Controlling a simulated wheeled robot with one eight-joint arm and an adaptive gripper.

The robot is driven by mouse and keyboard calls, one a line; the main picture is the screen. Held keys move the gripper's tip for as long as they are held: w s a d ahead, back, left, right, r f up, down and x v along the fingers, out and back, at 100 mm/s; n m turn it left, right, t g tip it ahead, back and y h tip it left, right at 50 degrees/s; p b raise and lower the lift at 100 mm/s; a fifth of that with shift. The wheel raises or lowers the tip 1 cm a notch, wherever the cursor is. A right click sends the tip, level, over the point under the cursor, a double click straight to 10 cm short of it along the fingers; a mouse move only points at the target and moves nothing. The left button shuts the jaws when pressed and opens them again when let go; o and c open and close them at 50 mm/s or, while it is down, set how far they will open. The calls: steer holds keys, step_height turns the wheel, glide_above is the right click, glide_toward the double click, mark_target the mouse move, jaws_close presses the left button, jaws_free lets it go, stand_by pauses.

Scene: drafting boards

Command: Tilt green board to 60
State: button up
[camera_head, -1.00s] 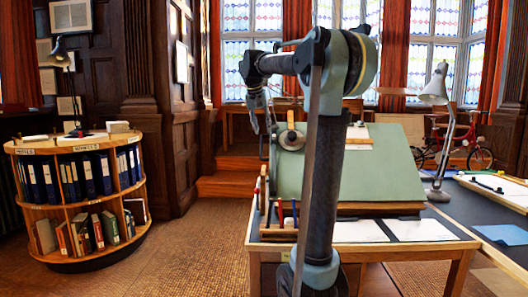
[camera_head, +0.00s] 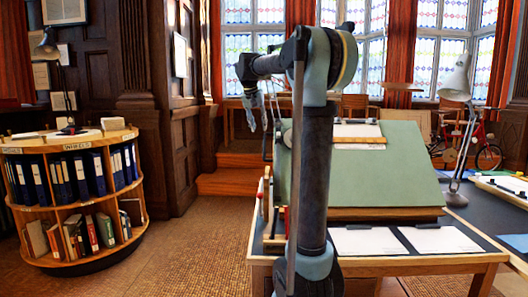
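The green board (camera_head: 385,170) rests tilted on a wooden desk, with its lower edge toward me and a wooden ledge (camera_head: 390,213) along the bottom. A strip of paper with a wooden bar (camera_head: 358,139) lies near its top edge. My dark arm column stands in front of the board's left part and hides it. My arm's outer end hangs down left of the column, with my gripper (camera_head: 266,140) near the board's upper left edge.
White sheets (camera_head: 438,240) lie on the desk front. A grey lamp (camera_head: 457,120) stands right of the board, beside a dark table (camera_head: 490,215) with papers. A round bookcase (camera_head: 75,200) stands at the left. The floor (camera_head: 195,245) between bookcase and desk is clear.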

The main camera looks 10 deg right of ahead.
mark_target(264, 146)
steer(key=x, duration=1.3)
steer(key=shift+d+f, duration=0.15)
steer(key=shift+f, duration=0.15)
jaws_close()
